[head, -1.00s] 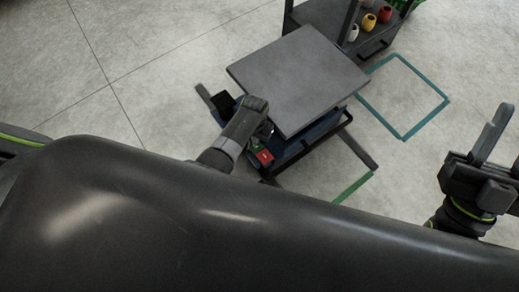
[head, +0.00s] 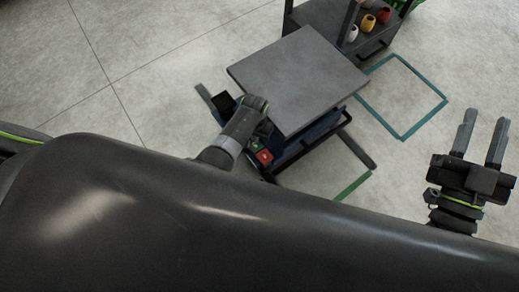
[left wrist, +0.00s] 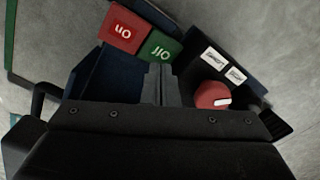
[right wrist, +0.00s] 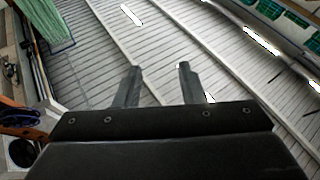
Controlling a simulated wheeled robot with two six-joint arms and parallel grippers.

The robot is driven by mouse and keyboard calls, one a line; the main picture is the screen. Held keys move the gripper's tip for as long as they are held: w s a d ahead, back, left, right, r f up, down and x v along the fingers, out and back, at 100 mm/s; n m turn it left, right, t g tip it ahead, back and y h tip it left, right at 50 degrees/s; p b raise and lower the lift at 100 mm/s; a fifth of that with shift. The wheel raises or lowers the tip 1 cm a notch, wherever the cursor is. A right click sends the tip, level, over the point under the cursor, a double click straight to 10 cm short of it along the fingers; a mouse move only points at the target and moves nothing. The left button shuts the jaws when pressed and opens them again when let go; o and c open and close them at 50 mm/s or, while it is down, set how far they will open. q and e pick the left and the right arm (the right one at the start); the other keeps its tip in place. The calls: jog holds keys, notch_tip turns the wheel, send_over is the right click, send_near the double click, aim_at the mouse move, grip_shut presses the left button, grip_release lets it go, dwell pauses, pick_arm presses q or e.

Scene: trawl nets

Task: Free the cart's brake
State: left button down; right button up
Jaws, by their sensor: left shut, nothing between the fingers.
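The cart (head: 298,75) has a flat grey top and a dark blue base. At its near end are a red pedal (head: 264,155) and a green pedal (head: 255,147). In the left wrist view the red pedal (left wrist: 123,28) reads ON and the green pedal (left wrist: 160,46) reads OFF, both upside down. My left gripper (left wrist: 165,70) is shut and empty, its tips just beside the green pedal; I cannot tell whether they touch. In the head view my left forearm hides those tips. My right gripper (head: 484,125) is open and empty, away from the cart at the right.
A red knob (left wrist: 212,96) with a white mark sits beside two white labels (left wrist: 224,66), right of the left fingers. A dark shelf cart (head: 345,30) with colored pots stands behind. A teal floor outline (head: 403,138) encloses clear floor at right.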

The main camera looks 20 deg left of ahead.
pick_arm(q)
jog(key=shift+r+p, duration=0.65)
jog(key=shift+p, duration=0.05)
jog(key=shift+r+p, duration=0.3)
jog(key=shift+p, duration=0.05)
jog(key=shift+r+p, duration=0.3)
jog(key=shift+p, duration=0.05)
pick_arm(e)
jog(key=s+f+m+g, duration=0.1)
jog(key=s+f+g, duration=0.1)
jog(key=f+g, duration=0.4)
jog(key=s+f+g+y, duration=0.1)
jog(key=f+g, duration=0.5)
jog(key=f, duration=0.6)
jog(key=shift+s+a+f+m, duration=0.3)
jog(key=shift+s+m, duration=0.1)
jog(key=shift+s, duration=0.2)
pick_arm(q)
jog(key=shift+a, duration=0.1)
